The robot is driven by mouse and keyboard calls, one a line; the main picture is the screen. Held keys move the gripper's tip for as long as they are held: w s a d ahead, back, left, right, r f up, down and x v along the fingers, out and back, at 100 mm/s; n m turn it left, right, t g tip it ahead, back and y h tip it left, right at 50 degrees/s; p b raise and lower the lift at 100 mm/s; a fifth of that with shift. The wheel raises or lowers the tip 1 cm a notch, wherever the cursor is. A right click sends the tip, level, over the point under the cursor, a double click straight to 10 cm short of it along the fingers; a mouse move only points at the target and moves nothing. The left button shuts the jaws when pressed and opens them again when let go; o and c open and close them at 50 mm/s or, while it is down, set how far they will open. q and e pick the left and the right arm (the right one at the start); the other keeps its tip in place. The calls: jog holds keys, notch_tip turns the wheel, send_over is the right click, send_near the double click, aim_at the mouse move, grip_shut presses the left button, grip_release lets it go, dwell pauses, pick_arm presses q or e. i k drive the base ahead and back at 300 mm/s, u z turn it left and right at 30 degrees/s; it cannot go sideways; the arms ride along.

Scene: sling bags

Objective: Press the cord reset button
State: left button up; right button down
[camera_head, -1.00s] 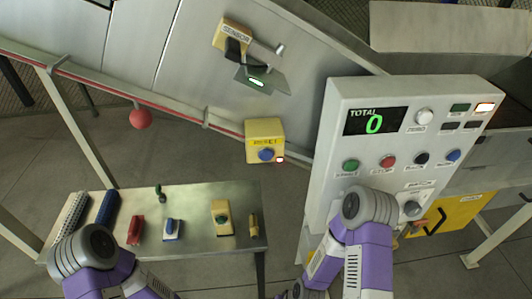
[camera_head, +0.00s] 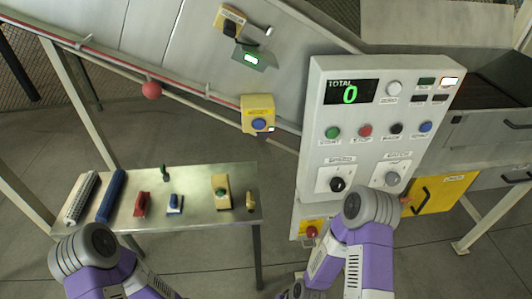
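The cord reset button is a blue round button (camera_head: 259,124) on the front of a yellow box (camera_head: 257,105). The box is mounted on the rail below the grey machine side, left of the control panel. A small lamp (camera_head: 271,129) sits at the box's lower right corner and looks pale. A red cord (camera_head: 120,65) runs along the rail, with a red ball (camera_head: 151,89) hanging at its left part. My two arms show at the bottom, but both grippers are out of view. Nothing of mine touches the box.
The control panel (camera_head: 318,110) stands right of the box, with a green 0 on its display, several buttons and two knobs. A metal table (camera_head: 200,225) with several small items stands at lower left. Floor shows between table and rail.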

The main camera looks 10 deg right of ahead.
aim_at(258, 124)
jog(key=k, duration=0.15)
jog(key=z, duration=0.75)
jog(key=i, duration=0.5)
jog(key=u, duration=0.6)
